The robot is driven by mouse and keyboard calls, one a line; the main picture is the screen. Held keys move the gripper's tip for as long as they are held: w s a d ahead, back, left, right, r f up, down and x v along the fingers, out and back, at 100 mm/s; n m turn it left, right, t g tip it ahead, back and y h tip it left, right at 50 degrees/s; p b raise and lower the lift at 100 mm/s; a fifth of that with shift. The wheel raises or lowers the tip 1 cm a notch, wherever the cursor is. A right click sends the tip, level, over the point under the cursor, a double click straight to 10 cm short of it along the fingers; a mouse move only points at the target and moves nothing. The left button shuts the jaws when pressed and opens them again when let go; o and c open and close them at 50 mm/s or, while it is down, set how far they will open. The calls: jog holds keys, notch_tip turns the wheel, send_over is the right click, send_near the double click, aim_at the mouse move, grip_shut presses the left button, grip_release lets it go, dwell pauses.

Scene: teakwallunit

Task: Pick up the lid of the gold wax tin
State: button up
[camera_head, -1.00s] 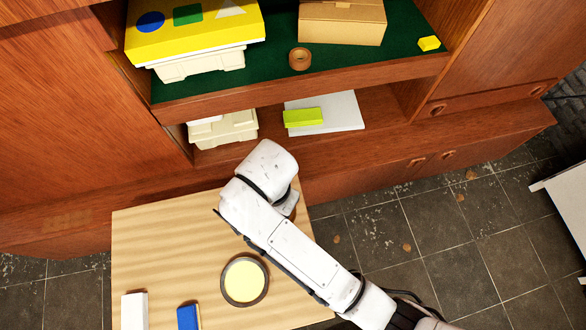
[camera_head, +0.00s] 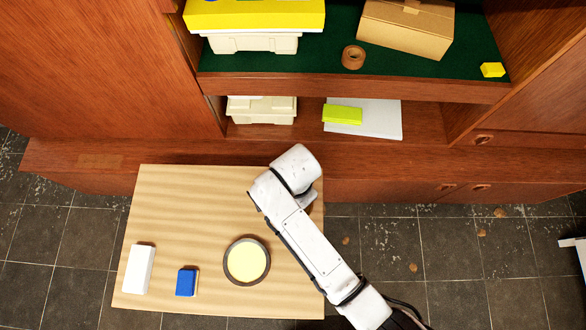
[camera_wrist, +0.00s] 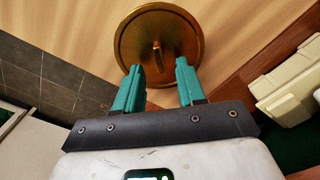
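A round gold lid (camera_wrist: 130,42) with a small upright handle (camera_wrist: 156,54) lies over the wooden table in the wrist view. My gripper (camera_wrist: 160,68) has its two teal fingers apart, with the tips at the lid's near edge and the handle ahead between them. Nothing is held. In the head view my arm hides the lid and my fingers. A round, dark-rimmed dish or tin with a pale yellow inside (camera_head: 246,262) sits at the table's front right. I cannot tell whether the gold lid rests on a tin or on the table.
On the table (camera_head: 190,215) stand a white block (camera_head: 139,269) and a blue block (camera_head: 186,283). The wall unit behind holds cream bins (camera_head: 262,110), a cardboard box (camera_head: 405,30), a brown ring (camera_head: 353,57) and a lime block (camera_head: 342,115). The table's left back is clear.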

jog(key=shift+f, duration=0.8)
jog(key=shift+c, duration=0.3)
grip_shut()
